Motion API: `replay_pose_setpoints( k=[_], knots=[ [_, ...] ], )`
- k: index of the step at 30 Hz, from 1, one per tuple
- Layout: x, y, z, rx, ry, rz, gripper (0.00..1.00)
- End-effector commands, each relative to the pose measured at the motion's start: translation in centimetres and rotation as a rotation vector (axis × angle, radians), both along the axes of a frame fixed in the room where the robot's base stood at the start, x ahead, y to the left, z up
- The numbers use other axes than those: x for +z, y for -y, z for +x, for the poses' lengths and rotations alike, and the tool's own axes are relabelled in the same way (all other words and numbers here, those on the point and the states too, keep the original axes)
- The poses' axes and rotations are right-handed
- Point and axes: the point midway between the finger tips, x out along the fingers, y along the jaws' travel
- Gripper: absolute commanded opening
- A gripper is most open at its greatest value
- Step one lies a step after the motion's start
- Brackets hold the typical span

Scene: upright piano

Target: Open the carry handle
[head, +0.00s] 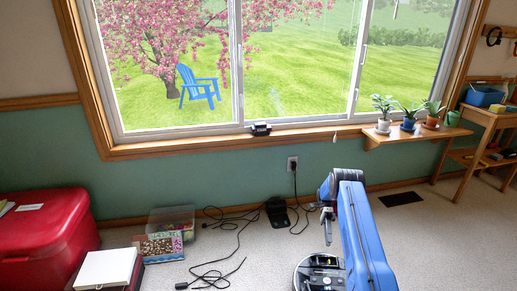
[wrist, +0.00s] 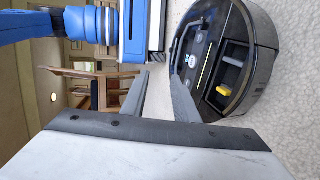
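A round black robot vacuum (head: 312,279) sits on the carpet at the bottom of the head view, partly behind my blue arm and cut off by the frame edge. In the wrist view the vacuum (wrist: 262,50) fills the upper right, with a recessed top panel, a grey bar (wrist: 232,61) and a small yellow piece (wrist: 223,90). I cannot tell which part is the carry handle. My gripper (head: 328,243) points down over the vacuum's far side, apart from it as far as I can see. In the wrist view the gripper (wrist: 162,76) has its two fingers apart with nothing between them.
Black cables (head: 225,240) lie on the carpet left of the vacuum, with a black device (head: 278,213) by the wall. A clear bin (head: 172,221) and a red chest (head: 40,235) stand at the left. A plant shelf (head: 415,135) is at the right.

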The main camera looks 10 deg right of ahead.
Motion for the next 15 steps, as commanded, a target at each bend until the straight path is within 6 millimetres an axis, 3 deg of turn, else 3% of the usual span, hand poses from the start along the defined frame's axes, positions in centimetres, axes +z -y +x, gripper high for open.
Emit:
replay_pose_setpoints(
  k=[5, 15],
  knots=[
    [3.4, -0.4, 0.8, 0.023, 0.057, 0.023, 0.27],
    [13.8, -2.3, 2.0, 0.120, 0.246, 0.116, 0.27]
  ],
)
